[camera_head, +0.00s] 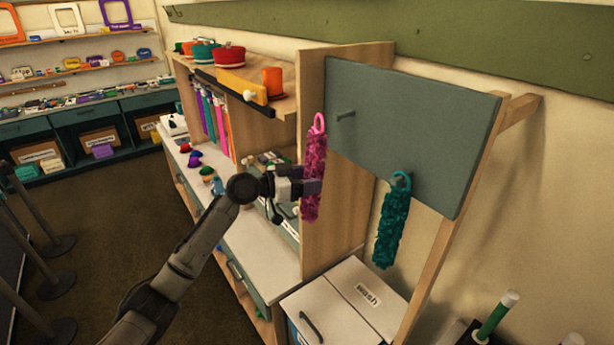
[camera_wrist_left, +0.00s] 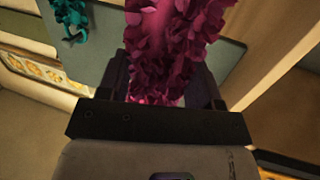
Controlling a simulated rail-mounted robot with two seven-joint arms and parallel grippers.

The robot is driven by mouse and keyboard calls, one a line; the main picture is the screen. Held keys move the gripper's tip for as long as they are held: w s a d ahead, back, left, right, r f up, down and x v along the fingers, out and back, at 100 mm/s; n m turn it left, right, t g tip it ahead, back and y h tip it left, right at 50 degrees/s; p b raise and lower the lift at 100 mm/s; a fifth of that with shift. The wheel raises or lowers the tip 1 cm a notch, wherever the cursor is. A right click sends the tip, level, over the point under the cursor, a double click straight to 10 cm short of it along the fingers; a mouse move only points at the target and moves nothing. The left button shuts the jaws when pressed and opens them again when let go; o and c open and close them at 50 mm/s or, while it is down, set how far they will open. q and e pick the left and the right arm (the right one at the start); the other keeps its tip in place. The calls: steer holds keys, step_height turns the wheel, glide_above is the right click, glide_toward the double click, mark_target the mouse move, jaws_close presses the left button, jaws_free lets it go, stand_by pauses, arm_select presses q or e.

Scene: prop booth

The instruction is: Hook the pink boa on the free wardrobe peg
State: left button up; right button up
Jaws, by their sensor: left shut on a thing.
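The pink boa (camera_head: 314,170) hangs upright with a pink loop at its top, left of the grey-green peg board (camera_head: 415,130). My left gripper (camera_head: 312,187) is shut on the boa around its middle. The boa also fills the top middle of the left wrist view (camera_wrist_left: 175,40), between the fingers (camera_wrist_left: 168,95). My right gripper is not in view.
A wooden side panel (camera_head: 340,215) stands just behind the boa. A white box marked "wash" (camera_head: 345,295) stands below the board. Shelves with hats (camera_head: 229,55) are at left of the panel. Free air lies in front of the board.

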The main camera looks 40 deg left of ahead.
arm_select(q)
steer(key=shift+w+a+r+t, duration=0.15)
steer(key=shift+r+t, duration=0.05)
steer(key=shift+t, duration=0.2)
steer(key=shift+w+r, duration=0.1)
steer(key=shift+w, duration=0.35)
steer(key=shift+a+p+x, duration=0.15)
steer(key=shift+p+x, duration=0.05)
steer(key=shift+x, duration=0.65)
steer(key=shift+a+p+x, duration=0.15)
steer(key=shift+p+x, duration=0.05)
steer(key=shift+x, duration=0.6)
steer(key=w+d+f+b, duration=0.1)
steer(key=w+b, duration=0.2)
steer(key=w, duration=0.2)
steer(key=shift+w+f, duration=0.35)
